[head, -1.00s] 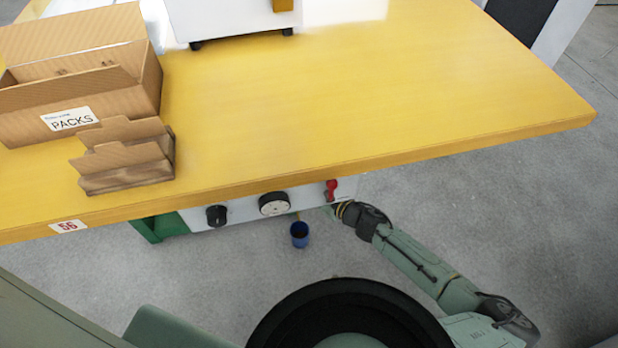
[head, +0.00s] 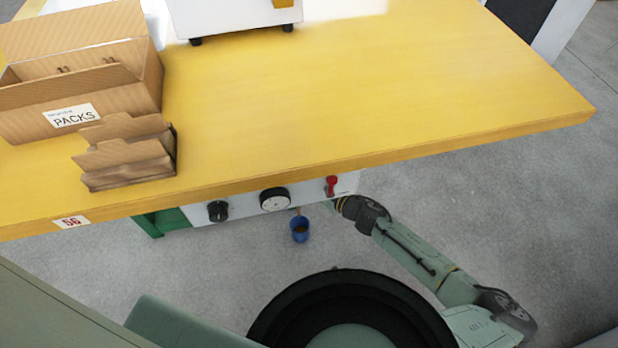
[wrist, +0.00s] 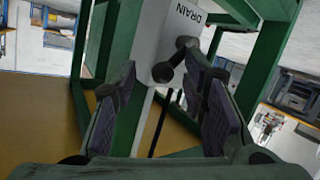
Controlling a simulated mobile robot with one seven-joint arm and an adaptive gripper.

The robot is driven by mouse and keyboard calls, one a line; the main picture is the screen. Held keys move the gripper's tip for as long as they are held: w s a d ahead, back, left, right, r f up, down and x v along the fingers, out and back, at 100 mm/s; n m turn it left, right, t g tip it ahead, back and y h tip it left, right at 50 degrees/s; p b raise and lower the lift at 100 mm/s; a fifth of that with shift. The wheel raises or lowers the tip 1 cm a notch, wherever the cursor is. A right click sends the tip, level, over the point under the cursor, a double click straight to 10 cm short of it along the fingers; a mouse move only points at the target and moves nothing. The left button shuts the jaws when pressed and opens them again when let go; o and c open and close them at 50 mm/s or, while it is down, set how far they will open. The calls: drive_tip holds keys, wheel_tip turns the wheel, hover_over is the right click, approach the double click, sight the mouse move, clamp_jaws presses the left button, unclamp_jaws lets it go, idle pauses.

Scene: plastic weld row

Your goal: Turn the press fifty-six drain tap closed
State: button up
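The drain tap's dark lever with a round knob end (wrist: 163,72) shows in the wrist view, on a pale panel (wrist: 180,22) marked DRAIN. My gripper (wrist: 160,84) is open, with one finger on each side of the lever's knob end. I cannot tell whether either finger touches it. In the head view the end of my arm reaches under the bench edge by the press panel (head: 240,207); my fingers and the drain lever cannot be made out there. A plate marked 56 (head: 71,221) is on the bench edge.
The press front carries a black knob (head: 218,210), a round gauge (head: 274,199) and a red lever (head: 332,184). A blue cup (head: 299,230) is below it. The yellow bench (head: 400,90) overhangs, holding a PACKS box (head: 130,95). Green frame bars (wrist: 110,45) flank my gripper.

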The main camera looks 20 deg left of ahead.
drive_tip(key=v, duration=1.2)
drive_tip(key=shift+o, duration=0.5)
